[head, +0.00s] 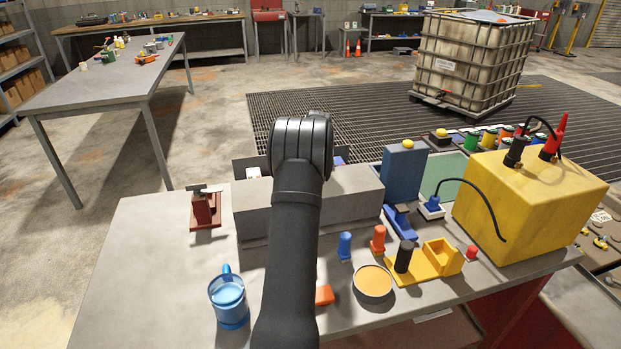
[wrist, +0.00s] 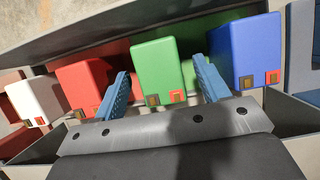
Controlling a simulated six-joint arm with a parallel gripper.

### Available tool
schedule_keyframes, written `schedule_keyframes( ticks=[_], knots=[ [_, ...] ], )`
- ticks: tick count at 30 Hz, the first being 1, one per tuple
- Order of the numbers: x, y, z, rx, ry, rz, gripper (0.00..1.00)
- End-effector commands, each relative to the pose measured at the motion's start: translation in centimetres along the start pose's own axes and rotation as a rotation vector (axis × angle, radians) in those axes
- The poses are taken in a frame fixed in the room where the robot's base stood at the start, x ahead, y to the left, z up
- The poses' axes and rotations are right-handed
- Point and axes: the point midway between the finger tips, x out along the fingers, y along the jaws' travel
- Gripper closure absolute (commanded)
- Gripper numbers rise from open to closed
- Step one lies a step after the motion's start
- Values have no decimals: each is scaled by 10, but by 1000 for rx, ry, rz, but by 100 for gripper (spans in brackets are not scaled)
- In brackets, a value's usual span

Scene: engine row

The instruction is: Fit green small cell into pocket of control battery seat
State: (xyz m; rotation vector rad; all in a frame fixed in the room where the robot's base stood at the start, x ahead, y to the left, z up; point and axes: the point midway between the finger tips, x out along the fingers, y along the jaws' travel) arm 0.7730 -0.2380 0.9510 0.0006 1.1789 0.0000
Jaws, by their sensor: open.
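The green small cell (wrist: 157,68) stands in a row of cells in a grey bin, seen in the wrist view. My gripper (wrist: 162,80) is open, with one blue finger on each side of the green cell. I cannot tell whether the fingers touch it. In the head view my arm hides the gripper and most of the bin's inside. The control battery seat is not clearly identifiable; a yellow block with a pocket (head: 437,258) sits on the bench right of my arm and may be it.
A red cell (wrist: 84,88) and a white cell (wrist: 36,100) stand left of the green one, a blue cell (wrist: 243,50) right. On the bench are a blue mug (head: 229,303), an orange-topped round dish (head: 373,281) and a large yellow box (head: 520,205) with cables.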

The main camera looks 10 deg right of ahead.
Motion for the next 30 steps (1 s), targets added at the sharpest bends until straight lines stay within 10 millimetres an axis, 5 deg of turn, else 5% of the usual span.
schedule_keyframes(
  ticks=[10,21,30],
  knots=[
    [18,0,0,0,-2,0,32],
    [18,-1,0,0,-2,-1,100],
    [14,-1,2,-1,-6,-2,100]
  ],
)
